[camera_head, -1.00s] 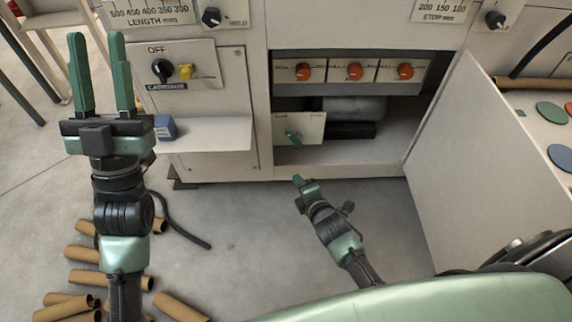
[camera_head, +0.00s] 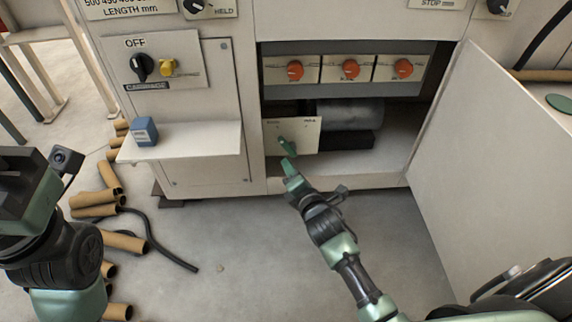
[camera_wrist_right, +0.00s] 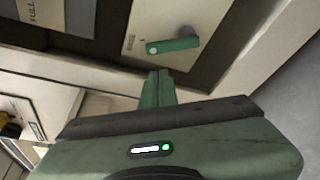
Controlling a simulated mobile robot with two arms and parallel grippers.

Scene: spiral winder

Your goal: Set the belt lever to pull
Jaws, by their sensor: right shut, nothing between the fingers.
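The belt lever (camera_head: 287,146) is a small green handle on a pale plate (camera_head: 306,135) in the lower left of the open cabinet bay. In the head view it slants from upper left to lower right; the plate's small lettering is too blurred to read. The lever also shows in the right wrist view (camera_wrist_right: 172,45), above my fingertips. My right gripper (camera_head: 288,165) is shut and empty, just below and in front of the lever, with a small gap in the wrist view. My left gripper (camera_head: 22,190) is partly at the left edge, its fingers not visible.
Three orange knobs (camera_head: 350,69) sit above the lever. A dark cylinder (camera_head: 350,114) lies to its right. An open door panel (camera_head: 480,150) bounds the right side. A shelf (camera_head: 190,143) with a blue box (camera_head: 144,131) juts out at left. Cardboard tubes (camera_head: 124,241) lie on the floor.

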